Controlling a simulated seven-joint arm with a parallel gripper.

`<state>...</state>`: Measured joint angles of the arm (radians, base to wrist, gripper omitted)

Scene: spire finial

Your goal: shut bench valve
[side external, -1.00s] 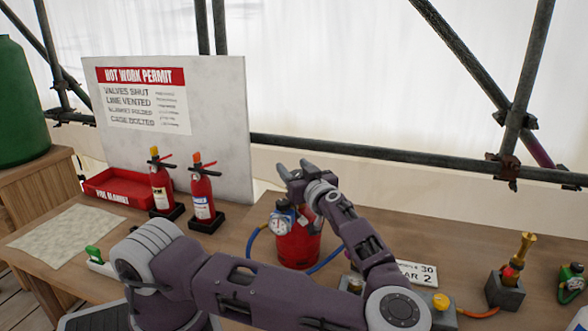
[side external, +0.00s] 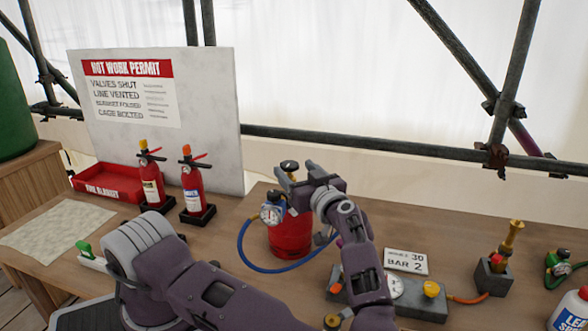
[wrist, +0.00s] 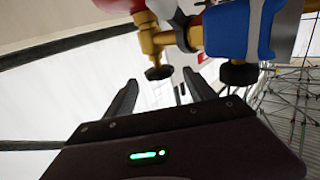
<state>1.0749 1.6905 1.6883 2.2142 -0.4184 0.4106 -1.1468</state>
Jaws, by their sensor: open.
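A red gas cylinder (side external: 290,238) stands on the bench, with a blue regulator and a round gauge (side external: 268,214) on its left side. A black knob (side external: 289,166) sits at the top of its valve. My gripper (side external: 295,175) is at the valve top, its fingers open and pointing left. In the wrist view, a black knob (wrist: 160,72) on a brass stem lies between the fingertips of my gripper (wrist: 160,79). A blue regulator body (wrist: 228,32) with a second black knob (wrist: 239,73) is to the right. Whether the fingers touch the knob is unclear.
A blue hose (side external: 243,250) loops from the regulator along the bench. Two small extinguishers (side external: 193,185) and a red tray (side external: 108,182) are at left. A number card (side external: 406,261), a brass torch piece (side external: 510,240) and a bottle (side external: 572,312) are at right.

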